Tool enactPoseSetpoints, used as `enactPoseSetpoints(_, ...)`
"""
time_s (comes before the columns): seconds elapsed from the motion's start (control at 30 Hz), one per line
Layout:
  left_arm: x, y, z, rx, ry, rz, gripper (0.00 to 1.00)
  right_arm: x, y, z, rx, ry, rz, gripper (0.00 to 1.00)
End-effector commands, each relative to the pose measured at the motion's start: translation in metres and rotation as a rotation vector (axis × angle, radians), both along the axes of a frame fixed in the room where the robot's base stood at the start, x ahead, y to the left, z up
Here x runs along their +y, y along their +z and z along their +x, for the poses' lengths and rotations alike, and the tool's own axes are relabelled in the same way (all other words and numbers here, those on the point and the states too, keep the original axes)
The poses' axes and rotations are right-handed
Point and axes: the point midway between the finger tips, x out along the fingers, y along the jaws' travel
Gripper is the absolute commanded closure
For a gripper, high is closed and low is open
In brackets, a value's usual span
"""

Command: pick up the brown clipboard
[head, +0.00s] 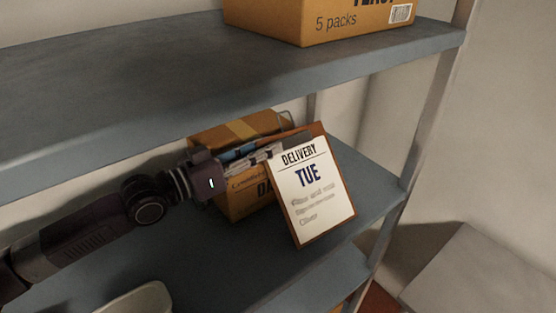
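The brown clipboard (312,190) is on the right side of the middle shelf, in front of a cardboard box. It is tilted, its face is toward me, and its white sheet reads "DELIVERY TUE". My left gripper (278,147) comes in from the left, and its fingers reach the clipboard's upper left edge. The fingertips overlap that edge in the picture, so I cannot tell whether they are closed on it. I cannot tell whether the clipboard's lower corner touches the shelf. My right gripper is not in view.
The cardboard box (236,205) stands close behind my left gripper. The upper grey shelf (150,95) is above my arm and carries a "5 packs" box (335,22). A pale container (140,300) is at the bottom edge. The middle shelf (195,260) is bare in front of the box.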

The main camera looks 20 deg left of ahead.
Motion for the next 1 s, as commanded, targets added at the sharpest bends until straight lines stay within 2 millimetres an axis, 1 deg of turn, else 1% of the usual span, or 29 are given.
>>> enactPoseSetpoints(0.1,-0.0031,0.0008,0.0028,-0.002,-0.001,0.001,0.75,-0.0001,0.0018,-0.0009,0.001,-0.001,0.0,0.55)
enactPoseSetpoints(0.3,-0.003,-0.0002,0.0029,-0.001,-0.001,0.001,0.75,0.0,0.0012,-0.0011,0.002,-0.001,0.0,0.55)
enactPoseSetpoints(0.37,-0.003,-0.0002,0.0029,-0.001,-0.001,0.001,0.81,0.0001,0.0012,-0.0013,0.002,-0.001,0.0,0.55)
enactPoseSetpoints(0.53,-0.0029,-0.0001,0.0028,-0.001,-0.001,0.001,0.99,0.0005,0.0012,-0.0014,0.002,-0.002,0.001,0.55)
enactPoseSetpoints(1.0,-0.0027,0.0009,0.0029,-0.003,-0.001,0.0,1.0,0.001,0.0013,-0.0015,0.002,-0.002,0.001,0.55)
